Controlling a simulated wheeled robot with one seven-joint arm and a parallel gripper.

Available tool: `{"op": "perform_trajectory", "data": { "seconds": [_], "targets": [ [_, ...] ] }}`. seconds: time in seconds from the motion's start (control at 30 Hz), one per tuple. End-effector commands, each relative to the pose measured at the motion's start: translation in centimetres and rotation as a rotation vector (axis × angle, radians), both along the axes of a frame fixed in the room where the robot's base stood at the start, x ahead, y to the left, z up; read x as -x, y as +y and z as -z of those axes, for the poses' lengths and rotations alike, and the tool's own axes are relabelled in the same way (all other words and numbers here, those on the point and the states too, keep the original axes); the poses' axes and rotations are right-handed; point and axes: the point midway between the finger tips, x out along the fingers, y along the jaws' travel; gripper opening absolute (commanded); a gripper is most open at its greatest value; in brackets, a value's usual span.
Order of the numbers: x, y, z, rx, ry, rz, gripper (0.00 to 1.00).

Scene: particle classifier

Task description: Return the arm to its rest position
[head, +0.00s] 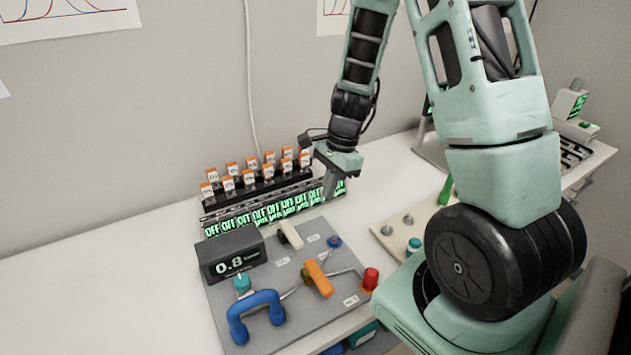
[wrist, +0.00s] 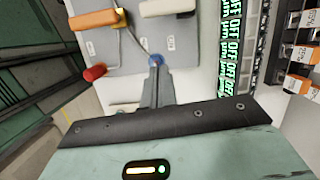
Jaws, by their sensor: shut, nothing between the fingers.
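My gripper (head: 327,195) hangs from my raised arm over the back right of the grey panel, in front of the green-lit displays. Its fingers are shut with nothing between them. In the wrist view my gripper (wrist: 157,72) shows as closed fingers pointing toward a blue knob (wrist: 156,60) on the panel. The fingertips overlap the lower part of that knob in this view. I cannot tell whether they touch it. In the head view the blue knob (head: 334,242) stands below and in front of the fingertips.
The grey panel (head: 340,312) carries a blue handle (head: 256,316), an orange handle (head: 319,279), a red knob (head: 370,279) and a display reading 0.8 (head: 232,256). Orange-capped vials (head: 250,178) stand in a rack behind the displays (head: 260,215). The white table's left side (head: 110,290) is clear.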

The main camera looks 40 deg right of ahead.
Motion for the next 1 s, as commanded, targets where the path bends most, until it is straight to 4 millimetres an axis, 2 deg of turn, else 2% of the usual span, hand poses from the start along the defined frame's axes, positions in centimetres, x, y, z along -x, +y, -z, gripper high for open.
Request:
{"op": "perform_trajectory", "data": {
  "seconds": [0.27,0.37,0.43,0.57,0.6,0.67,0.73,0.83,0.9,1.0],
  "targets": [
    [0.0,0.2,0.0,0.0,-0.002,-0.007,0.0],
    [-0.1,1.9,-0.8,-0.003,-0.018,-0.092,0.0],
    [-0.1,4.6,-2.0,-0.007,-0.045,-0.232,0.0],
    [1.6,12.3,-5.2,-0.01,-0.12,-0.67,0.0],
    [2.7,14.8,-6.3,-0.008,-0.149,-0.836,0.0],
    [4.9,18.3,-7.9,0.0,-0.19,-1.096,0.0],
    [7.9,21.7,-9.4,0.016,-0.234,-1.4,0.0],
    [12.3,25.0,-11.1,0.051,-0.287,-1.804,0.0],
    [14.8,26.1,-11.9,0.077,-0.311,-2.024,0.0],
    [17.1,26.9,-12.4,0.108,-0.329,-2.233,0.0]
  ]
}}
